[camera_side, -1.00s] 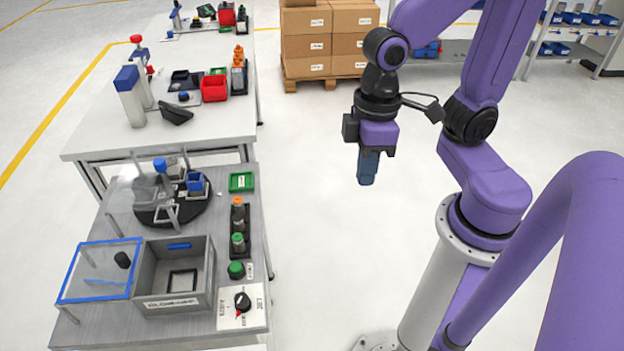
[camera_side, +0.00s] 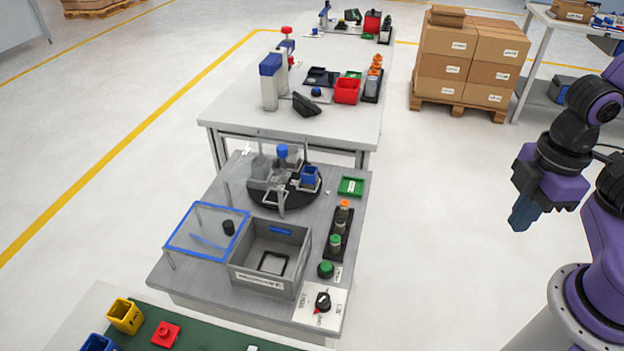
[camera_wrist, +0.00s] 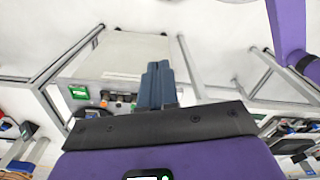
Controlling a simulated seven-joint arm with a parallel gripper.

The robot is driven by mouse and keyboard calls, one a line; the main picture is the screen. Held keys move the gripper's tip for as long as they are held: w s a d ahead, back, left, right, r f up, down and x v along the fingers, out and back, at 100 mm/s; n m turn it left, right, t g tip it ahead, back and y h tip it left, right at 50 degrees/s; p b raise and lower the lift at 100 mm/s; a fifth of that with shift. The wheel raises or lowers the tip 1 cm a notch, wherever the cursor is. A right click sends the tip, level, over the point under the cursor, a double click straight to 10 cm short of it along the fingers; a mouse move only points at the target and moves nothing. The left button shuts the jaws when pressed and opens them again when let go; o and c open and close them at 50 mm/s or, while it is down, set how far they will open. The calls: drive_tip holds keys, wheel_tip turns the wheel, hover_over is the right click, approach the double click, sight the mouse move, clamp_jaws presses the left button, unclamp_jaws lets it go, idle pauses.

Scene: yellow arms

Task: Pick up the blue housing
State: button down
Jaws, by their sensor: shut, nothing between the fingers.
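A blue open-topped block (camera_side: 98,343) sits on a green mat (camera_side: 215,340) at the bottom left of the side view, partly cut off by the edge. Another blue box-shaped part (camera_side: 310,175) sits in a grey holder on the black turntable. I cannot tell for sure which is the blue housing. My gripper (camera_side: 521,220) hangs in the air at the right, over open floor and well away from both. Its blue-grey fingers are shut and empty, also in the wrist view (camera_wrist: 156,68). I cannot make out either blue part in the wrist view.
A yellow block (camera_side: 125,315) and a red part (camera_side: 165,334) share the mat. A grey bin (camera_side: 250,280), a blue-edged clear panel (camera_side: 180,238) and a knob panel (camera_side: 322,306) are on the middle table. Floor between table and arm is clear.

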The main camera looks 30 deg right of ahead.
idle(0.3)
drive_tip(key=c, duration=0.5)
unclamp_jaws()
drive_tip(key=w+a+m+t+h, duration=0.1)
drive_tip(key=w+a+m, duration=0.45)
drive_tip(key=w, duration=0.45)
drive_tip(key=w+a+m+t, duration=0.1)
drive_tip(key=w+a+m, duration=0.5)
drive_tip(key=w, duration=0.5)
drive_tip(key=m+t+h, duration=0.1)
drive_tip(key=m+h, duration=0.1)
drive_tip(key=m, duration=0.8)
hover_over(310, 172)
drive_tip(key=s+a, duration=0.3)
drive_tip(key=s, duration=0.1)
wheel_tip(310, 172, down, 15)
drive_tip(key=shift+w+d+r+x, duration=0.1)
drive_tip(key=shift+w+x, duration=0.05)
drive_tip(key=shift+x, duration=0.9)
drive_tip(key=shift+w+d+r+x, duration=0.1)
drive_tip(key=shift+w+d+x, duration=0.05)
drive_tip(key=shift+x, duration=0.9)
drive_tip(key=shift+w+d+x, duration=0.1)
drive_tip(key=shift+w+x, duration=0.1)
drive_tip(key=shift+x, duration=0.9)
